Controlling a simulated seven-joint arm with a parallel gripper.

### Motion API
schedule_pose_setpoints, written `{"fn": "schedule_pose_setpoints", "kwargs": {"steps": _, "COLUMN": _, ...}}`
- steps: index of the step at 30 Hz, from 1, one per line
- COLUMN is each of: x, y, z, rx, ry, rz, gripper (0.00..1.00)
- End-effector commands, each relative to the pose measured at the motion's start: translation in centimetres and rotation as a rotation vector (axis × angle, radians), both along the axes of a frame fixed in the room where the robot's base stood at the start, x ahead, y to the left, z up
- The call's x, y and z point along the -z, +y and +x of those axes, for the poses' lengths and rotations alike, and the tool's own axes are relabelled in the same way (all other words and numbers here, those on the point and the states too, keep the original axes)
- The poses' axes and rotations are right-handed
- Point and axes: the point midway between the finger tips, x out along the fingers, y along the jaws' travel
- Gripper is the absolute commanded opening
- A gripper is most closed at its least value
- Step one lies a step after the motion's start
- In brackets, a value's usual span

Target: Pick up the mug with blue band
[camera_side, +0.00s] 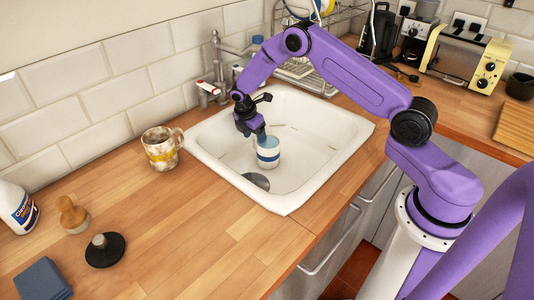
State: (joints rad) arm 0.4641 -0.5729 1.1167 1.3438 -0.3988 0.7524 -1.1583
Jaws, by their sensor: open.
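The mug with blue band (268,158) stands upright in the white sink, near its left end beside the drain. It is pale with a blue band around it. My gripper (256,133) is just above the mug's rim, at its upper left, with its jaws open. The fingertips are small and dark here, and I cannot tell whether any finger reaches inside the mug or touches it.
The sink (325,172) has raised walls around the mug. A tap (219,60) stands behind it. A second mug with a yellow band (161,148) stands on the counter left of the sink. A brush (73,214), a black round item (104,250) and a bottle (17,208) are farther left.

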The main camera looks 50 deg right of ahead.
Motion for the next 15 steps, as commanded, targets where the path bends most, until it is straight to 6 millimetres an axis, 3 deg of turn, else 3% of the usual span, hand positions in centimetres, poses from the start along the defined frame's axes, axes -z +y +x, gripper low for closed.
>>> {"fn": "schedule_pose_setpoints", "kwargs": {"steps": 11, "x": 0.94, "y": -0.28, "z": 0.01, "rx": -0.001, "ry": -0.001, "rz": -0.001, "gripper": 0.68}}
{"fn": "schedule_pose_setpoints", "kwargs": {"steps": 15, "x": 0.93, "y": -0.28, "z": 0.01, "rx": -0.001, "ry": -0.001, "rz": 0.0, "gripper": 0.23}}
